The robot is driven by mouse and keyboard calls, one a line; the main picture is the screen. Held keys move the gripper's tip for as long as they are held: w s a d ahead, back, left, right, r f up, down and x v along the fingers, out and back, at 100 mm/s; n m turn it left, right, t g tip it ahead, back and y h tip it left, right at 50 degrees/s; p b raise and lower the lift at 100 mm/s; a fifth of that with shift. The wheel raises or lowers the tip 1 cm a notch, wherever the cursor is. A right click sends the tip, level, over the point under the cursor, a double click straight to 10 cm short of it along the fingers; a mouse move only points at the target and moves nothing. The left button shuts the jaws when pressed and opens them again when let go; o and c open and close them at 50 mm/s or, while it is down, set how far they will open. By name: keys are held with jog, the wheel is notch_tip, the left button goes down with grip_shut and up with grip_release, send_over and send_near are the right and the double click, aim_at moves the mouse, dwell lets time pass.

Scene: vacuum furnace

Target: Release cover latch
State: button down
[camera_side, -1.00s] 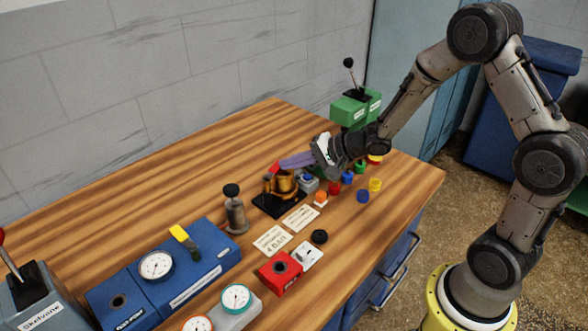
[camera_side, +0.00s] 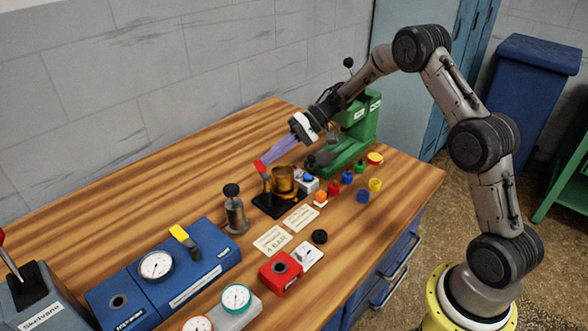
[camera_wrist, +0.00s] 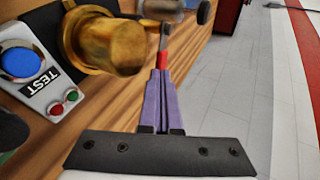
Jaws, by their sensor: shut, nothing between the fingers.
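The brass-coloured furnace vessel (camera_side: 283,181) stands on a black base on the wooden bench. It also fills the upper left of the wrist view (camera_wrist: 105,42). The cover latch shows as a red-tipped lever (camera_side: 261,167) at the vessel's left side. In the wrist view its red tip (camera_wrist: 162,60) lies right at my fingertips, with a grey rod beyond. My gripper (camera_side: 268,159), with purple fingers, is shut and reaches down from the upper right. Its fingertips (camera_wrist: 161,73) appear to touch or nearly touch the red tip; contact is unclear.
A grey TEST box (camera_wrist: 35,80) with a blue button stands beside the vessel. A green press (camera_side: 352,135) is behind my gripper. Several coloured caps, a grey cylinder (camera_side: 235,210) and labels (camera_side: 272,241) lie around. Bench space left of the vessel is clear.

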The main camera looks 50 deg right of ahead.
jog(key=shift+w+a, duration=0.7)
jog(key=shift+w, duration=0.05)
jog(key=shift+w+a, duration=0.1)
dwell(0.4)
jog(key=shift+d, duration=0.45)
jog(key=d+r, duration=0.5)
jog(key=d, duration=0.7)
jog(key=shift+a, duration=0.1)
